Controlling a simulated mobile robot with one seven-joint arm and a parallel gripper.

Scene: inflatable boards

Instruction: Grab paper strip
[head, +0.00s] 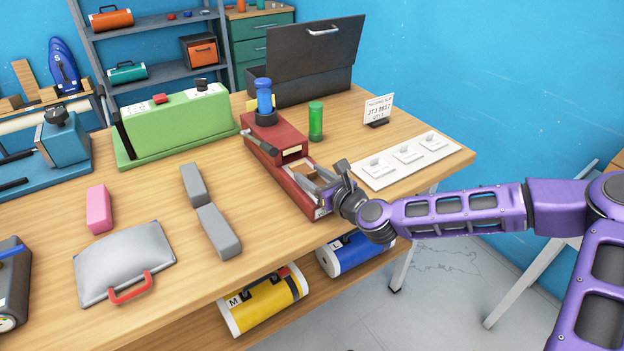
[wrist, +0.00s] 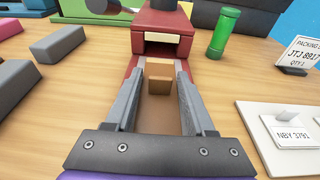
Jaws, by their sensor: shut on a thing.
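The brown paper strip (wrist: 160,119) lies along the bed of the red machine (wrist: 168,20), in front of its slot, with a raised brown end between my fingertips. In the head view the strip (head: 303,171) shows as a small brown patch on the red machine (head: 278,140), which has a blue-topped post. My gripper (head: 312,181) reaches in from the right, low over the machine's near end. In the wrist view my gripper (wrist: 159,82) has its two grey fingers on either side of the strip's raised end, shut on it. The finger contact is partly hidden.
A green cylinder (head: 316,121) stands beside the machine. Two grey blocks (head: 218,231), a pink block (head: 99,209) and a grey case (head: 122,266) lie left. Bare wood separates the machine and blocks.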

